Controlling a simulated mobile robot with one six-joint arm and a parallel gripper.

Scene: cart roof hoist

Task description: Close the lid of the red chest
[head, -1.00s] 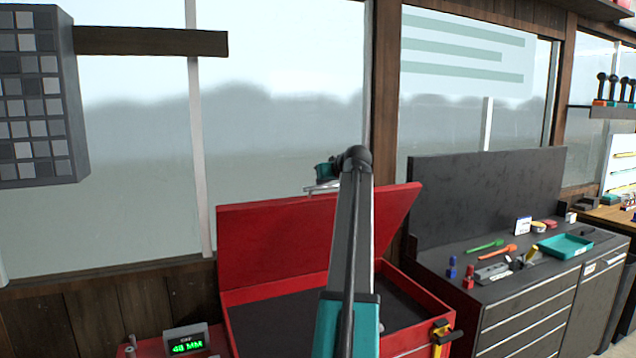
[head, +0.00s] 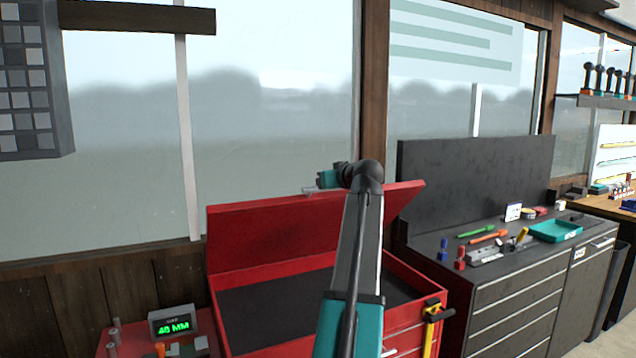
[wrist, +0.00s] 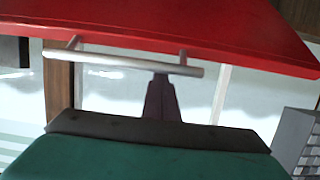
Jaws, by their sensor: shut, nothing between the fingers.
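The red chest (head: 433,296) stands in front of the window with its lid (head: 262,238) open, tilted up at the back over a dark interior (head: 268,310). A silver bar handle (wrist: 110,65) on two posts sits on the lid's edge in the wrist view. My gripper (head: 312,190) is at the lid's upper edge, partly hidden by my arm in the head view. In the wrist view my gripper's dark fingers (wrist: 162,82) are shut and empty. Their tips reach the handle bar, beside it rather than around it; I cannot tell if they touch.
A dark workbench (head: 500,255) with a tall back panel stands close at the right, holding small tools and a teal tray (head: 556,231). A green-lit display (head: 173,322) stands at the lower left. A yellow-handled tool (head: 430,325) hangs at the chest's right front.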

